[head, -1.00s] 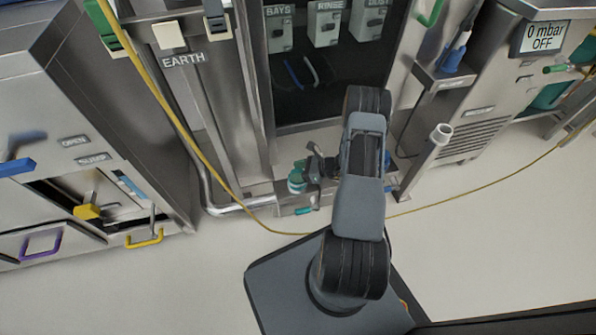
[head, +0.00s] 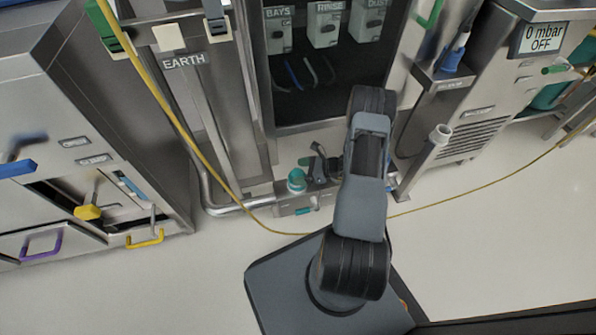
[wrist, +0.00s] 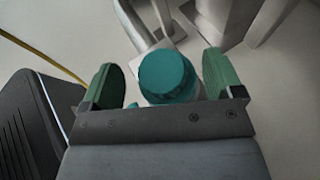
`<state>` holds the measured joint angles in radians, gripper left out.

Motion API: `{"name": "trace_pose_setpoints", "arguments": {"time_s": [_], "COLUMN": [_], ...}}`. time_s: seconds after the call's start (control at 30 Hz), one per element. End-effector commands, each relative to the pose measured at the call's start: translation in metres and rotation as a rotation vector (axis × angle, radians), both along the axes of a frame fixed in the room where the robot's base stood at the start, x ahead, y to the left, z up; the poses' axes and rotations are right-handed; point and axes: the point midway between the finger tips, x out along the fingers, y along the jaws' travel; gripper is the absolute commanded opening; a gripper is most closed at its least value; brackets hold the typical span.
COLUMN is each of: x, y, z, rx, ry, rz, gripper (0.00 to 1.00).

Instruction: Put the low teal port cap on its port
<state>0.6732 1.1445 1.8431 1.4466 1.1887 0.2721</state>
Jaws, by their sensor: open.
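The teal port cap (head: 296,180) sits at the top left of the low metal fixture at the foot of the middle cabinet. In the wrist view the cap (wrist: 167,76) shows as a round teal top with a pale collar under its right side, apparently on a port. The port itself is mostly hidden under the cap. My gripper (wrist: 160,62) is open, its two green fingers standing apart to the left and right of the cap. I see a gap on each side. In the head view my arm hides most of the gripper.
A dark lever (head: 319,160) stands right of the cap on the fixture. A small teal handle (head: 305,211) is below it. A yellow cable (head: 215,178) runs past on the left to the floor. A silver pipe (head: 225,209) lies left.

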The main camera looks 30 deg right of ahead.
Motion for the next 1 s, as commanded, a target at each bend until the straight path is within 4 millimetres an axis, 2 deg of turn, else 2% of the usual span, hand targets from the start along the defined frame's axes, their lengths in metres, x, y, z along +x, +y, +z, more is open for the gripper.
{"name": "trace_pose_setpoints", "arguments": {"time_s": [0.2, 0.5, 0.7, 1.0], "x": [-0.024, -0.052, -0.062, -0.065], "y": [-0.035, -0.075, -0.089, -0.093], "z": [0.022, 0.041, 0.046, 0.048], "rx": [0.000, 0.000, 0.000, 0.000], "ry": [-0.001, -0.001, 0.000, 0.000], "rz": [-0.005, -0.003, -0.001, 0.000], "gripper": [0.86, 0.86, 0.86, 0.86]}}
